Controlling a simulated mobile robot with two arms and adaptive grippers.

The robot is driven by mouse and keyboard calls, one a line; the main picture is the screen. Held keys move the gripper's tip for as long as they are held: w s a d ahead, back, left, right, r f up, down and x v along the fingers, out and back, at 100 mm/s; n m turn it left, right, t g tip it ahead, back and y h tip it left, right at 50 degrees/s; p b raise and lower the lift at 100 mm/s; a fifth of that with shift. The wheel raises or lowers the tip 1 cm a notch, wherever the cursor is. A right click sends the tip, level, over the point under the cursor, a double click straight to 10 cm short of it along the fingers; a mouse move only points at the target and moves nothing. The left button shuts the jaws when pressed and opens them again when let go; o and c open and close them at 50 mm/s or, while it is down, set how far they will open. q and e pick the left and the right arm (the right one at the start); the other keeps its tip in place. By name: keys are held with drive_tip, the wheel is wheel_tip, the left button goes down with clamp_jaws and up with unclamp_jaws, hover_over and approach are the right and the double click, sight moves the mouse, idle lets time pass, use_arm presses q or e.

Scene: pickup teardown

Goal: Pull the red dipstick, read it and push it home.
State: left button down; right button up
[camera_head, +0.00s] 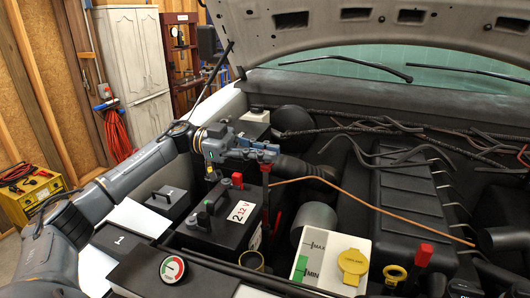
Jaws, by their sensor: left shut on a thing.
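My left gripper (266,157) comes in from the left and is over the engine bay, just above and right of the battery. It is shut on a slim part with a red top (265,168), which looks like the red dipstick. The fingers partly cover it, and its lower end is lost among dark and red parts below. A thin copper-coloured rod (380,209) runs right from near there; I cannot tell whether it joins the held part. A separate red handle (423,254) stands at the lower right, beside a yellow ring (394,272). My right gripper is not in view.
The battery (222,222) and the white reservoir (335,243) with a yellow cap (353,263) stand below the gripper. A round gauge (172,268) is at the front. Black hoses and the ribbed box (410,190) fill the right. The raised hood (365,35) hangs above.

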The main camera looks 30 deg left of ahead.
use_arm(q)
drive_tip(key=c, duration=1.4)
unclamp_jaws()
drive_tip(key=shift+a+f, duration=0.1)
drive_tip(key=shift+c, duration=0.2)
drive_tip(key=v, duration=1.2)
drive_tip(key=shift+w+f, duration=0.1)
